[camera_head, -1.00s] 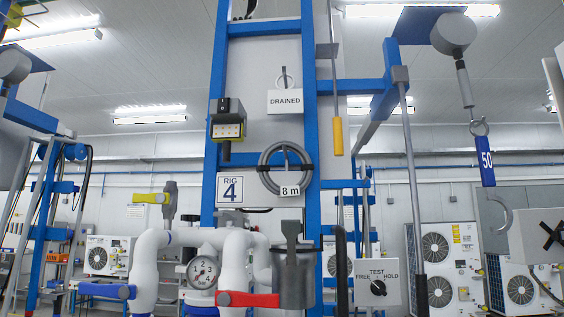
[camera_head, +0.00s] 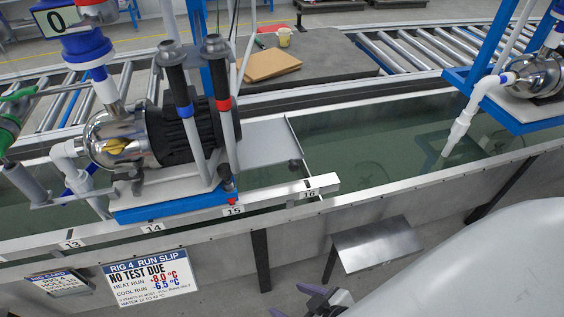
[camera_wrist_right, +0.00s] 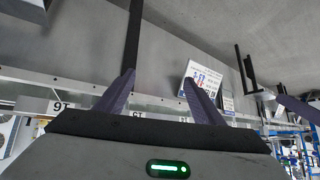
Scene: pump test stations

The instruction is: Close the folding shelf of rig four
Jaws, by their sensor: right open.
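The shelf is not clearly seen there.
The tank wall carries the run slip (camera_head: 150,277) and a rig card (camera_head: 58,284). A dark upright post (camera_head: 261,262) stands left of the shelf. Above are the numbered rail (camera_head: 281,194) and a pump (camera_head: 119,139). My pale arm fills the lower right. Floor shows below the shelf.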

